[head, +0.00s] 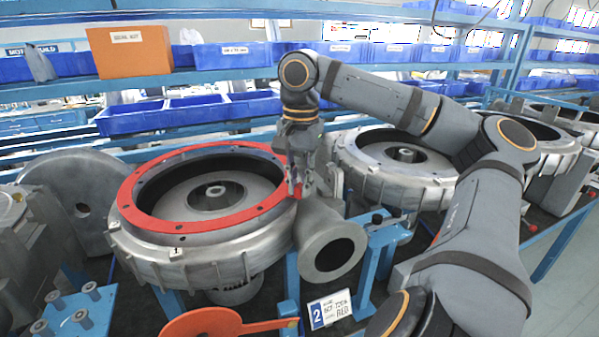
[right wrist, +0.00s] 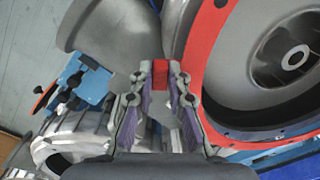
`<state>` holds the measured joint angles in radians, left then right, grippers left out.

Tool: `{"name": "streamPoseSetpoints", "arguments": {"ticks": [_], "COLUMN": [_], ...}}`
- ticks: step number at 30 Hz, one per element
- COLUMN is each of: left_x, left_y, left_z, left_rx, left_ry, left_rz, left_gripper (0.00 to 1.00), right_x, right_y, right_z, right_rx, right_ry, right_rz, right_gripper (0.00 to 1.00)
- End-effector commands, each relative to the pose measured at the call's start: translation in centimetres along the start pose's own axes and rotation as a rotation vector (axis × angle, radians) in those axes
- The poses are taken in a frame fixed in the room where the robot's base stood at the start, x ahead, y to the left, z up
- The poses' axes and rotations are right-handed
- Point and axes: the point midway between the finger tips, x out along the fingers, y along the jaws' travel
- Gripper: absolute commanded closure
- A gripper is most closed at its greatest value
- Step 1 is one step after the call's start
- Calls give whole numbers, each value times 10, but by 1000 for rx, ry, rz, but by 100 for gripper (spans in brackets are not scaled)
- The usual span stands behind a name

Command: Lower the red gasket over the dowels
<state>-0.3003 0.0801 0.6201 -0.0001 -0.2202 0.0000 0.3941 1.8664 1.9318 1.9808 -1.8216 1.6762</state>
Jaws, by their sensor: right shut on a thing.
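The red gasket (head: 144,217) is a wide flat ring with dark spots around it. In the head view it lies level around the top flange of the front blower housing (head: 185,262). I cannot tell whether it touches the flange or hangs slightly above, nor which dark spots are dowels or holes. My right gripper (head: 294,190) reaches down at the ring's right edge. In the right wrist view its fingertips (right wrist: 160,78) are shut on a red tab, with the ring (right wrist: 203,45) to their right. My left gripper is not in view.
A grey outlet pipe (head: 328,252) sticks out just below my right gripper. A second blower housing (head: 385,175) stands to the right. An orange-red round plate (head: 205,322) and a card marked 2 (head: 330,308) are in front. Blue bins (head: 150,117) line the back.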

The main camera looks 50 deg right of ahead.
Motion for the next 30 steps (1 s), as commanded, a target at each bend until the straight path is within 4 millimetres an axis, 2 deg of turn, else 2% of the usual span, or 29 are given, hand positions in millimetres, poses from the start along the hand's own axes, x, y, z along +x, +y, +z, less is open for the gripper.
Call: {"name": "streamPoseSetpoints", "arguments": {"ticks": [30], "left_x": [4], "left_y": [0], "left_z": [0], "left_rx": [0], "left_ry": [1], "left_rz": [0], "left_gripper": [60], "right_x": [6], "right_y": [0], "right_z": [0], "right_rx": [-1], "right_ry": [-1], "right_rz": [-1], "right_gripper": [100]}}
